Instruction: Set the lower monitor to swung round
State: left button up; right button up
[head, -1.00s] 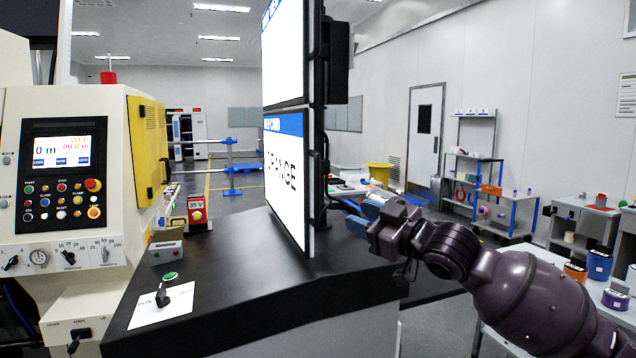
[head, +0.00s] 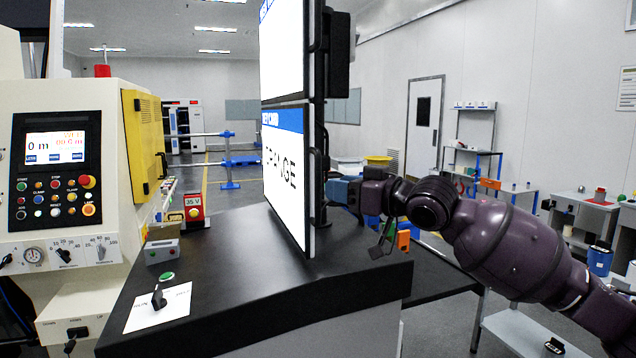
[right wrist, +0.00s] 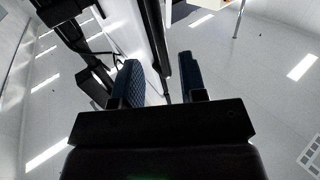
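The lower monitor (head: 284,185) stands upright on the black bench in the head view, its white screen seen at a steep angle with a blue band on top and black lettering. A black handle (head: 318,175) is on its right edge. My right gripper (head: 338,190) is behind that edge, its blue fingers pointing left towards the handle. In the right wrist view my right gripper (right wrist: 162,78) has its blue fingers apart, with a dark upright bar (right wrist: 157,45) between them. Clear gaps show beside the bar; I cannot tell whether it is the handle. My left gripper is not in view.
An upper monitor (head: 284,50) is stacked above the lower one. A cream control cabinet (head: 62,200) stands at left. The bench top right of the monitor is mostly clear.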

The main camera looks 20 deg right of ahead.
aim_at(318, 218)
jog(key=shift+x, duration=2.95)
grip_shut()
